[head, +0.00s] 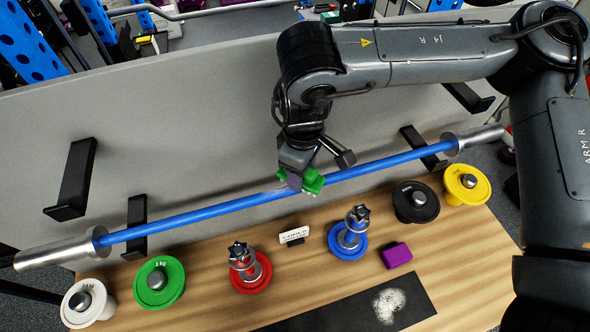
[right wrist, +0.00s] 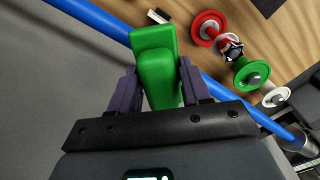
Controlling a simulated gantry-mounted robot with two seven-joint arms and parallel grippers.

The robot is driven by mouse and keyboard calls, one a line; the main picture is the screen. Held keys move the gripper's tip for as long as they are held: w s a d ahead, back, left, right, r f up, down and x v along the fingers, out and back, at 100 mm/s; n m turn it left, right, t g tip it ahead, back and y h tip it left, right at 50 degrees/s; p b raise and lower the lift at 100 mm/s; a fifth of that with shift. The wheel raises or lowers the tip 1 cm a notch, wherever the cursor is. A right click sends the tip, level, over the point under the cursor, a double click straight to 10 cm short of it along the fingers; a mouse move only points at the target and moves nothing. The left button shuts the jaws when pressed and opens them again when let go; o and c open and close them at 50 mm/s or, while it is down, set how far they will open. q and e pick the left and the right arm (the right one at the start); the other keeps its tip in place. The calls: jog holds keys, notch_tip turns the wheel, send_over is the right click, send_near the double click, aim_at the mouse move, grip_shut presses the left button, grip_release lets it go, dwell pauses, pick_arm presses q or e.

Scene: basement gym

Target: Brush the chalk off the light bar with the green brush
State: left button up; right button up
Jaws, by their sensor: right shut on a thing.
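The light bar (head: 215,210) is a blue bar with silver ends, lying across black brackets in front of a grey panel. A faint whitish chalk patch (head: 277,190) shows on it near its middle, just left of the brush. My right gripper (head: 298,176) is shut on the green brush (head: 314,182), right at the bar. In the right wrist view the brush (right wrist: 156,72) sits between the fingers with the blue bar (right wrist: 95,18) passing behind it. Whether the bristles touch the bar is hidden. My left gripper is not in view.
Below the bar, a wooden top (head: 440,265) holds a white plate (head: 84,303), green plate (head: 160,282), red plate (head: 262,278), blue plate (head: 350,252), black plate (head: 415,208), yellow plate (head: 468,190), a purple block (head: 397,255), a small sign (head: 293,235) and a dark mat (head: 345,312) with white powder.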

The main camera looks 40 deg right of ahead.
aim_at(315, 168)
jog(key=shift+s+d, duration=0.25)
jog(key=shift+d, duration=0.4)
jog(key=shift+s+d, duration=0.2)
jog(key=shift+d, duration=0.45)
jog(key=shift+d+f, duration=0.1)
jog(key=shift+d, duration=0.05)
jog(key=shift+w+a+r, duration=0.1)
jog(key=shift+w+a, duration=0.2)
jog(key=shift+a, duration=0.7)
jog(key=shift+w+a+r, duration=0.1)
jog(key=shift+w+a, duration=0.25)
jog(key=shift+a, duration=0.7)
jog(key=shift+w+a, duration=0.3)
jog(key=shift+a, duration=0.7)
jog(key=shift+w+a+f, duration=0.1)
jog(key=shift+w+a, duration=0.25)
jog(key=shift+a, duration=0.65)
jog(key=shift+w+a+f, duration=0.1)
jog(key=shift+w+a, duration=0.2)
jog(key=shift+a, duration=0.65)
jog(key=shift+w+a, duration=0.35)
jog(key=shift+a, duration=0.65)
notch_tip(315, 168, up, 6)
jog(key=shift+r, duration=0.15)
